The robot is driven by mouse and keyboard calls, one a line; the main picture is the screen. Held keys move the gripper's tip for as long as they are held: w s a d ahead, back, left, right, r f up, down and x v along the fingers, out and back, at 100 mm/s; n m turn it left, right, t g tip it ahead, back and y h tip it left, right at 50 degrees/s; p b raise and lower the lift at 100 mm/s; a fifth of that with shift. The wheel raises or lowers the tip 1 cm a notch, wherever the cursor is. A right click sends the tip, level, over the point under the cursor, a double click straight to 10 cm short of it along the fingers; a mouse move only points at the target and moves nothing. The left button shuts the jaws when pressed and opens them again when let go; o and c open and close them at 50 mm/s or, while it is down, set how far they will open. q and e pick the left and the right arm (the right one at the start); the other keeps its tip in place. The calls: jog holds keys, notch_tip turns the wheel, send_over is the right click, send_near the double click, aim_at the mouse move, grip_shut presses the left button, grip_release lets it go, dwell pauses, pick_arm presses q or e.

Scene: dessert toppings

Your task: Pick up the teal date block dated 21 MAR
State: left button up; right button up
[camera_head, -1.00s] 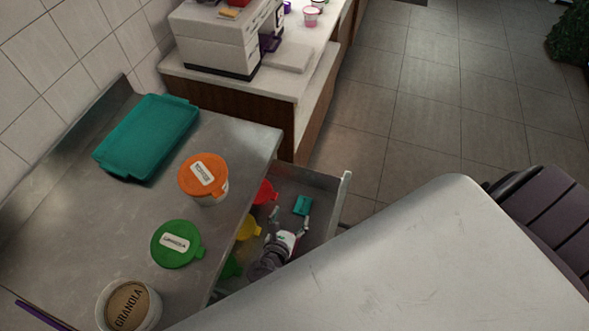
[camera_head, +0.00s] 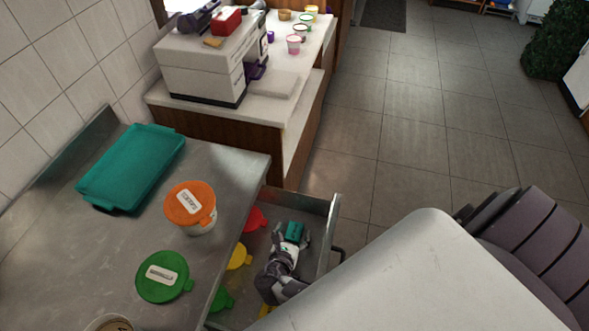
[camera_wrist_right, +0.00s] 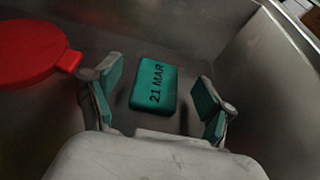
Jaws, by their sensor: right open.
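The teal date block (camera_wrist_right: 153,84) lies flat on the bottom of the metal drawer, and "21 MAR" reads on its top in the right wrist view. It also shows in the head view (camera_head: 294,230), in the far part of the open drawer. My right gripper (camera_wrist_right: 158,92) is open, with its two teal-padded fingers on either side of the block and a gap on each side. In the head view my right gripper (camera_head: 292,238) reaches down into the drawer and partly covers the block. My left gripper is not in view.
The drawer's right wall (camera_head: 330,235) stands close to my right gripper. Red (camera_head: 255,219), yellow (camera_head: 239,257) and green lids lie along the drawer's left side.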

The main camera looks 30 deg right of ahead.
aim_at(297, 223)
jog(key=b+x, duration=0.1)
jog(key=x, duration=0.2)
jog(key=shift+f, duration=0.15)
jog(key=shift+w+d, duration=0.2)
jog(key=shift+d, duration=0.1)
jog(key=c, duration=1.2)
